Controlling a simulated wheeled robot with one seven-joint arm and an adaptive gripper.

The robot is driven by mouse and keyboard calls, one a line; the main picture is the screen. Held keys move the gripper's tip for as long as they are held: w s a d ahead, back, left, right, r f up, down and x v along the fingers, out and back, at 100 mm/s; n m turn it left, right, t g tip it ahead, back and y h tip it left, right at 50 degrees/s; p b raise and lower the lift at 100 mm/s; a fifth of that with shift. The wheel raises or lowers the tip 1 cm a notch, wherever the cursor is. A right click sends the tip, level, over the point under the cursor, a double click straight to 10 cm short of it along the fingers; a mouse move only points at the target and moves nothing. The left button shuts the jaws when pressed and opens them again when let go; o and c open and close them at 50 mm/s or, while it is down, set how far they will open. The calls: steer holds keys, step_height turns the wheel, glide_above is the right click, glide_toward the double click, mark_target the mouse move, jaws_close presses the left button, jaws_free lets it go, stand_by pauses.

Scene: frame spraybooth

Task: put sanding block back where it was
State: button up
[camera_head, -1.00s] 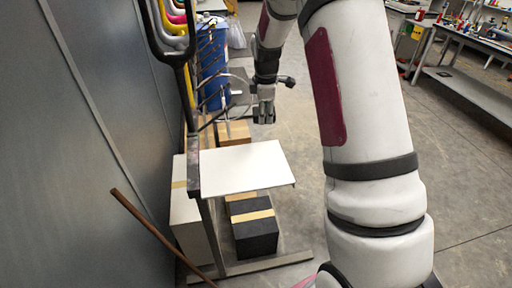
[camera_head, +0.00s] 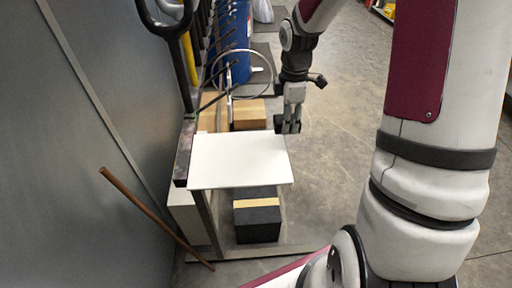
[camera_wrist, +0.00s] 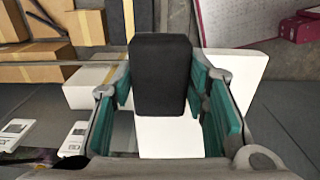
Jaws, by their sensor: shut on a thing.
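My gripper (camera_head: 288,122) hangs pointing down near the far right corner of the white board (camera_head: 235,172). In the wrist view, the black sanding block (camera_wrist: 162,75) sits between the teal finger pads of my gripper (camera_wrist: 158,98), which is shut on it. The white board (camera_wrist: 172,138) shows beneath and behind the block in that view. In the head view the block is hard to tell from the dark fingertips. I cannot tell the exact height of the block above the board.
A black box with a tan band (camera_head: 257,216) stands under the board. A brown rod (camera_head: 150,212) leans at the left, near the grey wall (camera_head: 70,170). Cardboard boxes (camera_head: 249,113) and a blue drum (camera_head: 231,45) stand behind. Floor to the right is open.

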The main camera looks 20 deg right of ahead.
steer(key=p, duration=0.2)
glide_above(254, 155)
steer(key=shift+s+f, duration=0.1)
steer(key=shift+f, duration=2.2)
steer(key=o, duration=1)
steer(key=shift+r, duration=0.1)
step_height(254, 155, up, 12)
steer(key=s+r+m+t, duration=0.5)
steer(key=s+r+m, duration=0.9)
steer(key=s, duration=0.6)
step_height(254, 155, up, 2)
steer(key=shift+a+t+b, duration=0.15)
steer(key=shift+t+b, duration=0.15)
steer(key=shift+b, duration=0.15)
